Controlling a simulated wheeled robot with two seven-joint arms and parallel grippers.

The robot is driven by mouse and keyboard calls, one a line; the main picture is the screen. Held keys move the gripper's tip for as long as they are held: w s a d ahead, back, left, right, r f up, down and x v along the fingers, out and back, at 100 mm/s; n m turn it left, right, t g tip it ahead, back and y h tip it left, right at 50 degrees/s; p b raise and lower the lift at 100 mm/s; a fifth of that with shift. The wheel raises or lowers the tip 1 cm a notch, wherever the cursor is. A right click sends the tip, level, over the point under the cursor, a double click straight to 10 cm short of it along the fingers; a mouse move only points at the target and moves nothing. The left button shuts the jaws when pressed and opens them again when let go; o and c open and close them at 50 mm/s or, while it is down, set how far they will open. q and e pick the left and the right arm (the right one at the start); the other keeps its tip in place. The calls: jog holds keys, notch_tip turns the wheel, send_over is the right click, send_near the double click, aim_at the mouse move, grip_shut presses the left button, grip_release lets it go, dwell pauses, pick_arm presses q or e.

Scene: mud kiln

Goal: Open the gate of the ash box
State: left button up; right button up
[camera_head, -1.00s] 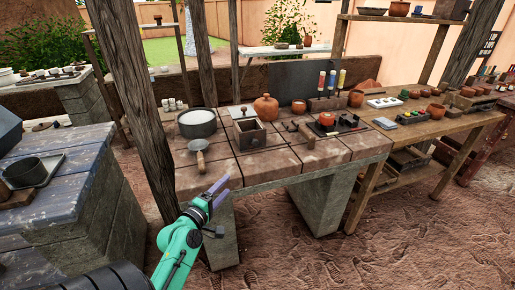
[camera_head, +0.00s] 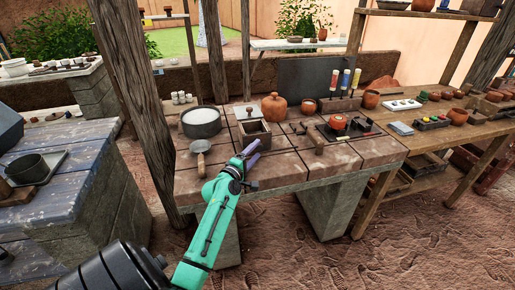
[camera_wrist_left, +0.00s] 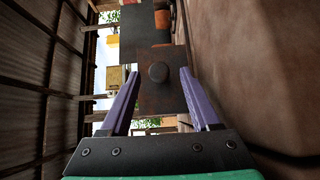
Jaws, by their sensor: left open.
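The ash box (camera_head: 255,139) is a small brown, open-topped box on the tiled worktop. In the left wrist view its rusty dark gate (camera_wrist_left: 160,98) faces me, with a round dark knob (camera_wrist_left: 158,72) on it. My left gripper (camera_head: 256,152) is just in front of the box, low over the worktop. In the left wrist view its purple fingers (camera_wrist_left: 158,84) are spread and empty, and the knob appears between them, a little beyond the tips. The arm covers part of the box's lower front in the head view. My right gripper is not in view.
A wooden post (camera_head: 135,90) rises at the left.

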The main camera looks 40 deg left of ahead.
pick_arm(q)
jog(key=shift+w+a, duration=0.15)
jog(key=shift+w, duration=0.75)
grip_shut()
dwell(0.7)
